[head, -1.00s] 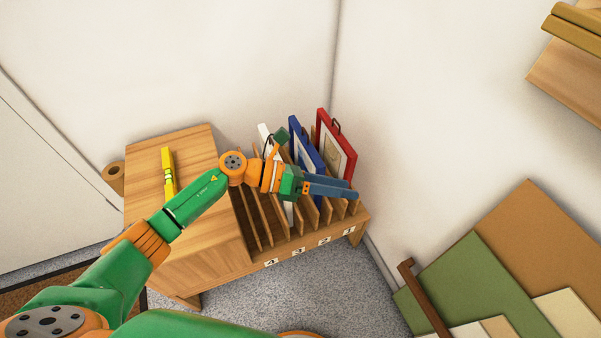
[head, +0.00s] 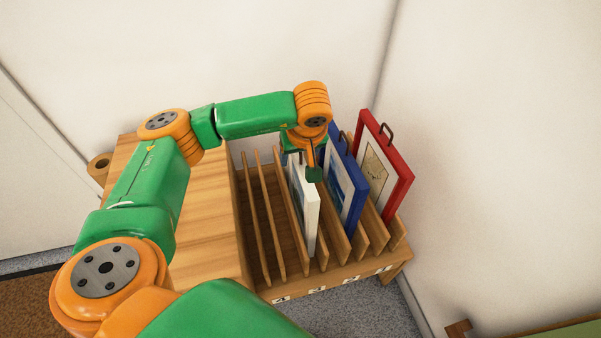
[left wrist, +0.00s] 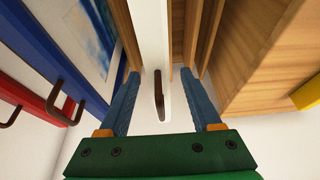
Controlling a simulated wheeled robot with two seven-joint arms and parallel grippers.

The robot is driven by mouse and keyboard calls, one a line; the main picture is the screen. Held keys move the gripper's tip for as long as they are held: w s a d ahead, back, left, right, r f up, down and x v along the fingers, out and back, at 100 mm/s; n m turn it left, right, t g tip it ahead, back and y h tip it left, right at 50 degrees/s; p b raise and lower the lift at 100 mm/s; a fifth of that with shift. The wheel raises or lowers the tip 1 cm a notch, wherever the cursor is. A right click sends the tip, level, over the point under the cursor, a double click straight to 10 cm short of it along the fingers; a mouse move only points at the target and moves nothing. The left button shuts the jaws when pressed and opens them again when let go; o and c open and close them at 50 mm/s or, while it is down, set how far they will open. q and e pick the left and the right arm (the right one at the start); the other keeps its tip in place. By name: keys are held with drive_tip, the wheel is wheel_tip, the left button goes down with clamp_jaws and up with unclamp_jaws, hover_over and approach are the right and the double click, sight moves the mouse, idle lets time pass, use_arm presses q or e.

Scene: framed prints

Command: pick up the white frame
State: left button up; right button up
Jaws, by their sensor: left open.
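The white frame (head: 305,212) stands upright in a slot of the wooden rack (head: 283,285), left of the blue frame (head: 345,190). My left gripper (left wrist: 159,74) is open above it, pointing down. In the left wrist view the white frame's edge (left wrist: 151,35) and its dark handle (left wrist: 158,95) lie between the two blue fingers, with a gap on each side. In the head view my wrist hides most of the fingers and the frame's top. My right gripper is not in view.
A red frame (head: 388,165) stands right of the blue frame, which is close beside the left gripper in the wrist view. Slots left of the white frame are empty. A wooden cabinet (head: 205,215) adjoins the rack on the left. Walls rise behind and to the right.

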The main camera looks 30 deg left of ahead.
use_arm(q)
drive_tip(key=shift+w+a+f, duration=0.1)
drive_tip(key=shift+f, duration=0.2)
drive_tip(key=shift+r, duration=0.1)
clamp_jaws()
idle(1.1)
